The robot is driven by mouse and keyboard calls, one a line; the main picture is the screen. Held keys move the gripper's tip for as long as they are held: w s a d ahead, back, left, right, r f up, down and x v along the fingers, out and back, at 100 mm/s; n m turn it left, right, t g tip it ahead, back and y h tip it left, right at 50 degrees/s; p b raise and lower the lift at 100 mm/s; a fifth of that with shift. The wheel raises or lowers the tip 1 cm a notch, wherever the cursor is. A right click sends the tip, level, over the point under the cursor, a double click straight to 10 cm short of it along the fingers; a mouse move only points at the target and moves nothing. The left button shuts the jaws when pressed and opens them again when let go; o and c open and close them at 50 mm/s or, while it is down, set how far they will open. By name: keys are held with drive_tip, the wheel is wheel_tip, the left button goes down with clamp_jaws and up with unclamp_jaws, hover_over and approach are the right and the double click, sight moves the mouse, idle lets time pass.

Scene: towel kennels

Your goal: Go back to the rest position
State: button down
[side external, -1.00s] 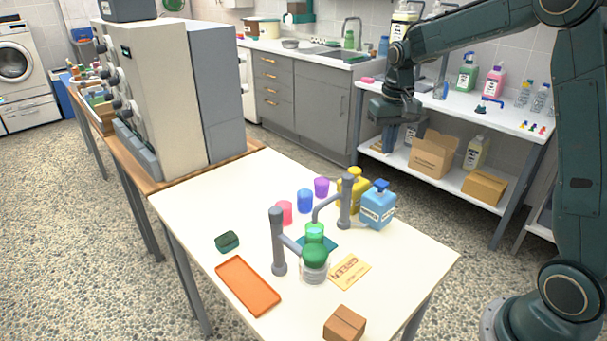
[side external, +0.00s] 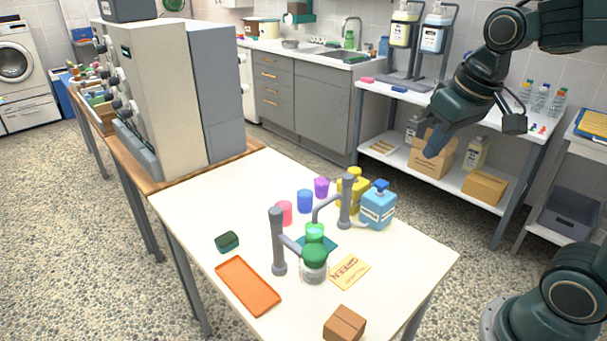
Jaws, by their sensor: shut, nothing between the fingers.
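My gripper (side external: 432,152) is raised in the upper right, beyond the white table's right side and in front of the shelf unit. Its fingers point down and to the left, and they are shut with nothing held. It is well clear of everything on the table. My arm bends down to it from the upper right edge of the view, and part of the arm is outside the picture.
The white table (side external: 195,199) holds an orange tray (side external: 247,285), a green-lidded jar (side external: 314,262), grey posts, coloured cups, a yellow bottle (side external: 352,196), a blue bottle (side external: 378,207) and a brown box (side external: 344,324). A shelf unit (side external: 375,92) with bottles and cartons stands behind my gripper.

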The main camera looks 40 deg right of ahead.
drive_tip(key=s+a+f+n+t, duration=0.1)
drive_tip(key=s+a, duration=0.2)
drive_tip(key=s, duration=0.5)
drive_tip(key=shift+s+f+n+t, duration=0.25)
drive_tip(key=shift+s+n+t, duration=0.1)
drive_tip(key=shift+n+t, duration=0.05)
drive_tip(key=c, duration=2.1)
unclamp_jaws()
